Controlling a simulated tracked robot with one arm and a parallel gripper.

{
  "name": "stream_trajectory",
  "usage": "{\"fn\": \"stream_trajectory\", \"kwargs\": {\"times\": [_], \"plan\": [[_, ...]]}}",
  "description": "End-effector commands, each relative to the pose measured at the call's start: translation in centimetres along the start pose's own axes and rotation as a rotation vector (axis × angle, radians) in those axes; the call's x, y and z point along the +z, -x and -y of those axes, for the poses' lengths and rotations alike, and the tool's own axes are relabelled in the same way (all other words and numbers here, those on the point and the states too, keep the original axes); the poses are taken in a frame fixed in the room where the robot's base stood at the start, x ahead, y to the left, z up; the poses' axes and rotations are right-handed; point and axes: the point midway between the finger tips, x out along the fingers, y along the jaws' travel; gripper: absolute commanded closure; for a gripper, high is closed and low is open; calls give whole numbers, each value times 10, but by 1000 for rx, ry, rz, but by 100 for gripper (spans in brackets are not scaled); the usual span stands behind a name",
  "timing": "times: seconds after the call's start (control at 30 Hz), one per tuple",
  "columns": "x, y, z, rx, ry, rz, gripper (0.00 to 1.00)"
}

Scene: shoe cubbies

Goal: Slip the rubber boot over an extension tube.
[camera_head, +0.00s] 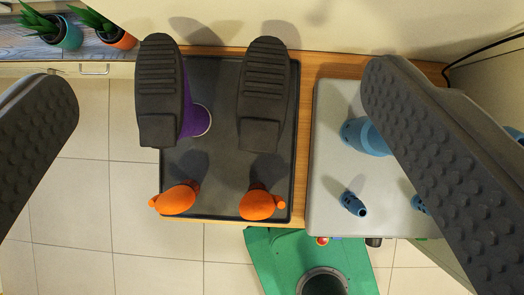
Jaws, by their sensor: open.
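Blue tubes stand on a grey base at the right: a wide one (367,137) at the back, partly behind my right finger, a slim one with holes (352,203), and another (419,204) by my finger's edge. My gripper (222,84) is wide open and empty, its fingers at both sides of the view.
Two orange rounded pieces, left (177,199) and right (258,204), sit at the tray's front. The grey base (325,180) is right of the tray. A green object (275,262) is below. Potted plants (62,32) stand upper left. Tiled floor (85,215) is clear at left.

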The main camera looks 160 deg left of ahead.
Motion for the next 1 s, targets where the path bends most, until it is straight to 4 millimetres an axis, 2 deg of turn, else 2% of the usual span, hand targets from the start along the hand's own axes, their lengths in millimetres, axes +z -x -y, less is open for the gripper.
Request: {"fn": "stream_trajectory", "kwargs": {"times": [0.03,0.2,0.3,0.4,0.53,0.77,1.0], "plan": [[19,-28,-2,23,-12,49,9],[74,-90,-10,87,-58,168,9],[100,-116,-15,116,-77,219,9],[117,-130,-18,137,-90,250,9],[129,-141,-20,149,-98,271,9],[136,-160,-23,151,-100,274,9],[149,-199,-28,151,-100,277,9]]}}
